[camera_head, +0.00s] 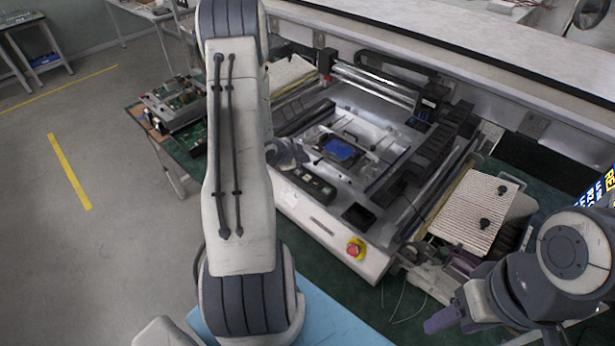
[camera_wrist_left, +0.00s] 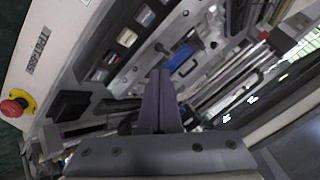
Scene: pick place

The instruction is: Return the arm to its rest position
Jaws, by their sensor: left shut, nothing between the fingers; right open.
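My left arm (camera_head: 238,160) rises through the left part of the head view and hides what is behind it. A grey part of its wrist (camera_head: 287,153) shows at the machine's left side; the fingers are hidden there. In the left wrist view my left gripper (camera_wrist_left: 160,75) has its two purple fingers shut together with nothing between them, over the machine. My right gripper (camera_head: 445,318) is low at the right of the head view, open, with a purple finger showing and nothing seen in it.
The machine (camera_head: 320,222) holds a blue piece (camera_head: 340,149) on its bed and has a red button (camera_head: 354,249) at its front. A ribbed white panel (camera_head: 470,212) stands right of it. Circuit boards (camera_head: 180,100) lie at left. Open floor (camera_head: 80,230) is further left.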

